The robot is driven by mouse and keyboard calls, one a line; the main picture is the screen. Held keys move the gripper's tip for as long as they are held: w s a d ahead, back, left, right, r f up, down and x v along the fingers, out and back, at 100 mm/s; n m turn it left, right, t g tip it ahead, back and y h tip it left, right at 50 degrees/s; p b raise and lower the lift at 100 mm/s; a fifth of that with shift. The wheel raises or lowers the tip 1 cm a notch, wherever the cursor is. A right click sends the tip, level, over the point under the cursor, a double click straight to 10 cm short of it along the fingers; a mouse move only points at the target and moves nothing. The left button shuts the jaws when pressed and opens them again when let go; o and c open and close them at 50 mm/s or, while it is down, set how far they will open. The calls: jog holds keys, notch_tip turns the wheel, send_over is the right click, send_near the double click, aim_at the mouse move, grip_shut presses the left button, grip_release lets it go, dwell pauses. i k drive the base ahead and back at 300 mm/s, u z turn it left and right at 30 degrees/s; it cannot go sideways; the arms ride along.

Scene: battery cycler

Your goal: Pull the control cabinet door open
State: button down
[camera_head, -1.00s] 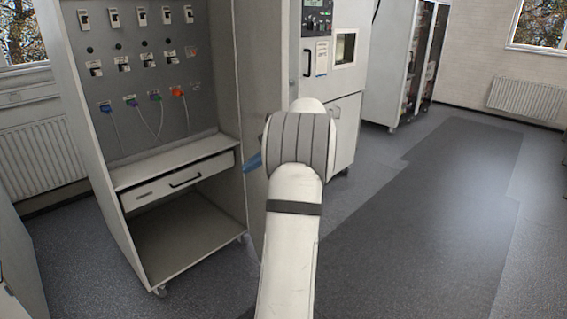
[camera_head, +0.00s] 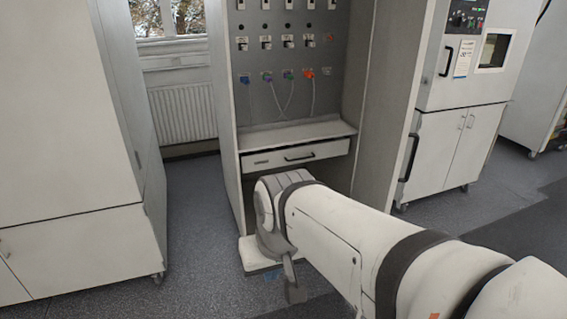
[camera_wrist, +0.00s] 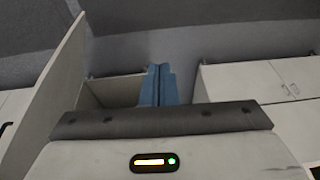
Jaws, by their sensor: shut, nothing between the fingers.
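The control cabinet (camera_head: 224,130) stands in the middle of the head view, with switches and coloured plugs on its grey back panel. Its door (camera_head: 392,95) stands swung out on the right side, and the inside is exposed. A black vertical handle (camera_head: 409,158) is on the door's outer edge. In the head view my arm crosses in front of the cabinet's lower part, and the fingers are mostly hidden. In the wrist view the blue fingers of my gripper (camera_wrist: 159,70) are together and empty. A pale upright panel (camera_wrist: 48,90) stands left of them, apart.
A drawer (camera_head: 295,156) sits under the cabinet's shelf. A tall white cabinet (camera_head: 70,110) stands at the left. A white test chamber (camera_head: 465,100) is at the right, behind the door. Grey floor (camera_head: 200,210) is free between the left cabinet and the control cabinet.

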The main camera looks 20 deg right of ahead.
aim_at(402, 28)
jog(key=z, duration=0.55)
jog(key=i, duration=1.2)
jog(key=z, duration=0.35)
